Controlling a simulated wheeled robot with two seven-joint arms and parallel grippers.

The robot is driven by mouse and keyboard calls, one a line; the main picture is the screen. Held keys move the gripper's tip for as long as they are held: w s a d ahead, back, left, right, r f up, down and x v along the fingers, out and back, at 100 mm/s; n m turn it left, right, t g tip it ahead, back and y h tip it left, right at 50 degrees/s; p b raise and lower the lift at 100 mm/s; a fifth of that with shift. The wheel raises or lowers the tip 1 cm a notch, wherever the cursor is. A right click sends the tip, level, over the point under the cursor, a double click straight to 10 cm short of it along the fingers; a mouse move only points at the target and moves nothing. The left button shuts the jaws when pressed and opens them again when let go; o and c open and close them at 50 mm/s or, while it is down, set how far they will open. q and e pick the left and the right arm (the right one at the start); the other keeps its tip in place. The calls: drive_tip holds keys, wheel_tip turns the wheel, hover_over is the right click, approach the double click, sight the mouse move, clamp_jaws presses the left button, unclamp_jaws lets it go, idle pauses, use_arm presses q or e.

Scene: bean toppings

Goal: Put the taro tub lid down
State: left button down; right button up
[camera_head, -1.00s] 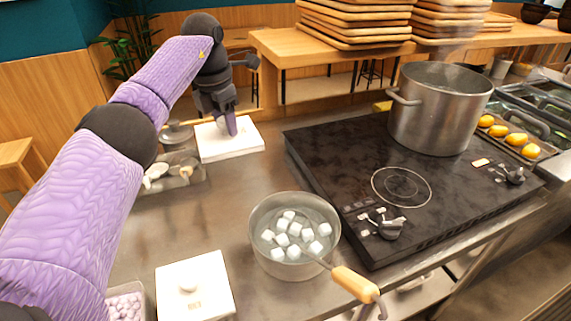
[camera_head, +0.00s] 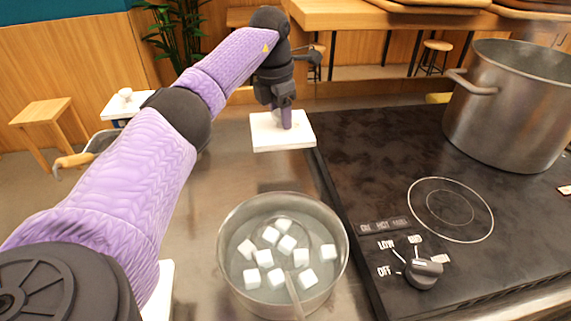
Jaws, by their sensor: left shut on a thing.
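A flat white square lid (camera_head: 265,142) is at the far part of the steel counter, close beside the left edge of the cooktop. My left gripper (camera_head: 284,122) is upright over it, shut on the lid near its middle, where the fingers hide the grip point. The lid looks level and very near the counter; I cannot tell whether it touches. The open taro tub is not visible in this view. My right gripper is not in view.
A pot of water with white cubes (camera_head: 252,278) and a ladle stands in front. The black cooktop (camera_head: 380,150) carries a large steel pot (camera_head: 510,120). Another white lid with a knob (camera_head: 122,104) is at left, near a wooden handle (camera_head: 75,160). Bare counter lies between lid and pot.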

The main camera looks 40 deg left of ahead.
use_arm(q)
wheel_tip(320, 180, down, 10)
drive_tip(key=b, duration=0.3)
drive_tip(key=shift+f, duration=0.1)
drive_tip(key=shift+c, duration=1.2)
unclamp_jaws()
drive_tip(key=r+p, duration=0.1)
drive_tip(key=r, duration=0.3)
drive_tip(key=s+r+p, duration=0.1)
drive_tip(key=r+p, duration=0.1)
drive_tip(key=r, duration=0.2)
drive_tip(key=r+p, duration=0.1)
drive_tip(key=r, duration=0.3)
drive_tip(key=shift+s+a+r, duration=0.15)
drive_tip(key=shift+s+r, duration=0.05)
